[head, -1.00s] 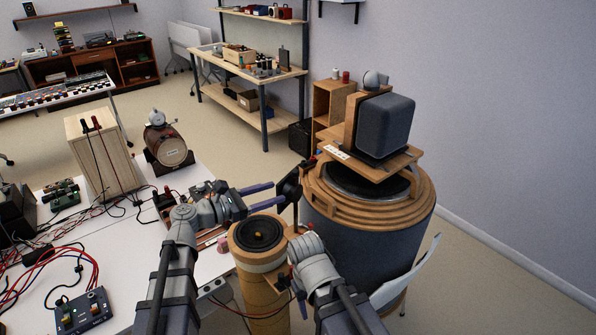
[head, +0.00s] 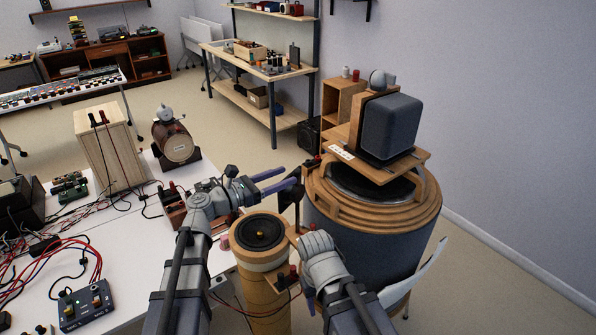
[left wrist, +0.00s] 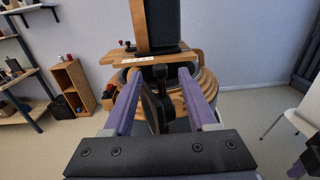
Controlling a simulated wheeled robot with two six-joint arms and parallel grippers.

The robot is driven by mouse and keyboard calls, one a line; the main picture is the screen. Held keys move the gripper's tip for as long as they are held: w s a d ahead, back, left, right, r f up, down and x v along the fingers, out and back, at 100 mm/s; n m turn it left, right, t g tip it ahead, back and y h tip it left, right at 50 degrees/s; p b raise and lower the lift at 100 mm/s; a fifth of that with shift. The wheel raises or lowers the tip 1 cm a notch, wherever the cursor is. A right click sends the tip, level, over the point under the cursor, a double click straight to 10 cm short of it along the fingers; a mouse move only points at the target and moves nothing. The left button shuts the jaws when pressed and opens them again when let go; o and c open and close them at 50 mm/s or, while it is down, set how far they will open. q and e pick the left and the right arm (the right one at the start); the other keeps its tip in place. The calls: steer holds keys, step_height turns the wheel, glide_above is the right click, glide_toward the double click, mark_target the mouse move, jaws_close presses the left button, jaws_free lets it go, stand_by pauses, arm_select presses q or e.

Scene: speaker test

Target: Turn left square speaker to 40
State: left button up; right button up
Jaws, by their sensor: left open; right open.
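A dark grey square speaker (head: 391,127) stands upright on a wooden platform (head: 408,163) above a large round drum (head: 350,236) with stepped wooden rings. A white marked strip (head: 341,152) lies on the platform's left edge; its markings are too small to read. A black paddle-like lever (head: 290,191) sticks out at the drum's left side. My left gripper (head: 290,177) is open near the lever. In the left wrist view the lever (left wrist: 153,108) appears between the fingers, with no contact evident. My right gripper (head: 311,302) is low, left of the drum, mostly hidden behind its own wrist; its finger also shows in the left wrist view (left wrist: 297,170).
A tan column with a black round top (head: 258,232) stands just below my left gripper, between my arms. A white table (head: 110,240) with cables, a blue control box (head: 86,305) and a wooden cabinet (head: 108,150) is at left.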

mark_target(298, 171)
arm_select(q)
steer(key=shift+x, duration=2.7)
jaws_close()
steer(key=shift+s, duration=0.1)
